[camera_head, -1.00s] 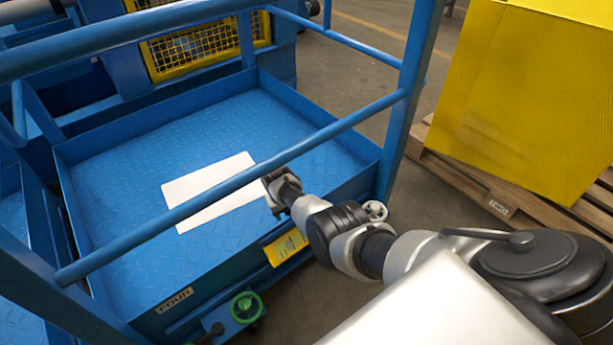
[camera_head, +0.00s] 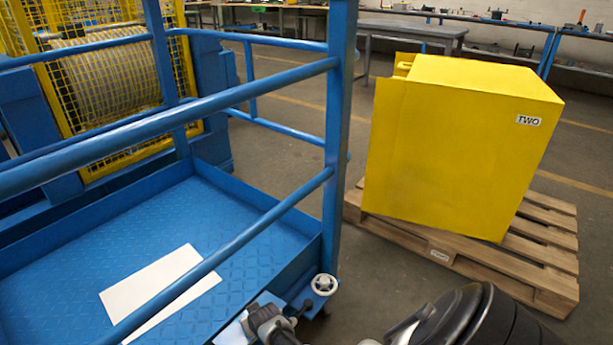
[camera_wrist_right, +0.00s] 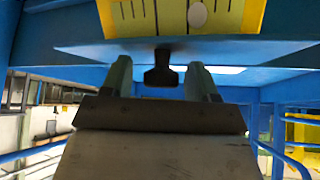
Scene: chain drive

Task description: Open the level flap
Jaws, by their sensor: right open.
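In the right wrist view a blue plate (camera_wrist_right: 90,50), which looks like the level flap, crosses above my right gripper (camera_wrist_right: 158,75). A small black tab (camera_wrist_right: 160,72) hangs from its edge, between my two fingers. The fingers are apart, one on each side of the tab; whether they touch it I cannot tell. A yellow scale (camera_wrist_right: 180,18) with black marks and a white round spot shows beyond the plate. In the head view only part of my right wrist shows at the bottom edge; the flap is not distinguishable there. My left gripper is not in view.
A blue platform (camera_head: 215,225) with rails has a white sheet (camera_head: 130,297) on it. A white handwheel (camera_head: 323,285) is by its corner. A yellow box (camera_head: 450,150) marked TWO stands on a wooden pallet (camera_head: 535,260) at right. Open floor lies behind.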

